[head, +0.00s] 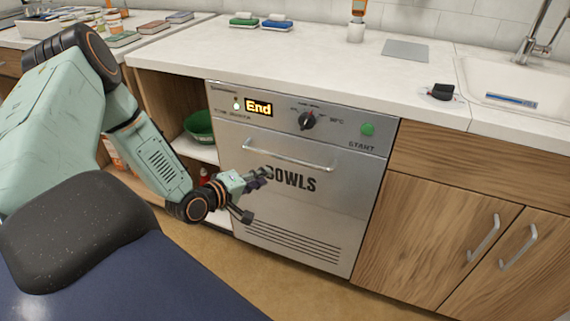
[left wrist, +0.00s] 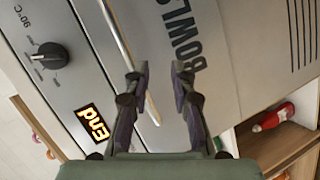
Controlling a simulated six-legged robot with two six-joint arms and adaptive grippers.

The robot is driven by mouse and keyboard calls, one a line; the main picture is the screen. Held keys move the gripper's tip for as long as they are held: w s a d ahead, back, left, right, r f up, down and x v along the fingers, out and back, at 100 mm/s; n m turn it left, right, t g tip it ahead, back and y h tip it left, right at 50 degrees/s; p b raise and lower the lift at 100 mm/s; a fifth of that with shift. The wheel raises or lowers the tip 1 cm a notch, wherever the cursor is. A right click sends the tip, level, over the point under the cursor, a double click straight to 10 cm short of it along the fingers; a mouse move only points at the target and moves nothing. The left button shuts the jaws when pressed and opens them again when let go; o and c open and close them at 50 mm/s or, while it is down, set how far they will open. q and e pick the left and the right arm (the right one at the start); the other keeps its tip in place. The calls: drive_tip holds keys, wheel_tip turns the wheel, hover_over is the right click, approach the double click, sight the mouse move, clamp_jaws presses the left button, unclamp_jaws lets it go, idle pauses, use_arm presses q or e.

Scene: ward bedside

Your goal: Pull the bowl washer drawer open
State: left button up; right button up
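The bowl washer (head: 300,215) is a steel front marked BOWLS, set under the counter, and its drawer looks closed. A straight bar handle (head: 300,158) runs across the drawer above the lettering. My left gripper (head: 262,176) is in front of the drawer, just below the left part of the handle. In the left wrist view the gripper (left wrist: 161,80) is open with nothing clamped between its fingertips. The handle (left wrist: 118,38) slants past there, partly hidden behind one finger. Contact cannot be told. My right gripper is not in view.
The washer panel has a lit "End" display (head: 258,107), a dial (head: 307,121) and a green start button (head: 368,129). An open shelf with a green bowl (head: 199,127) is left of it. Wooden cabinets (head: 440,225) stand right. A red bottle (left wrist: 275,117) lies near the gripper's side.

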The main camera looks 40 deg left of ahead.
sight(283, 159)
use_arm(q)
drive_tip(key=shift+w+d+r+n+t+h+b, duration=0.3)
drive_tip(key=shift+w+n+b, duration=0.25)
drive_tip(key=shift+w, duration=0.95)
drive_tip(key=shift+w+d+r+n+t+h+b, duration=0.15)
drive_tip(key=shift+w+d+r+n+t+b, duration=0.4)
drive_tip(key=shift+w, duration=0.9)
drive_tip(key=shift+w+d+r+n+g+h+b, duration=0.1)
drive_tip(key=shift+w+n+h+b, duration=0.25)
drive_tip(key=shift+w+b, duration=0.8)
drive_tip(key=shift+w+p, duration=0.35)
drive_tip(key=shift+p, duration=0.05)
clamp_jaws()
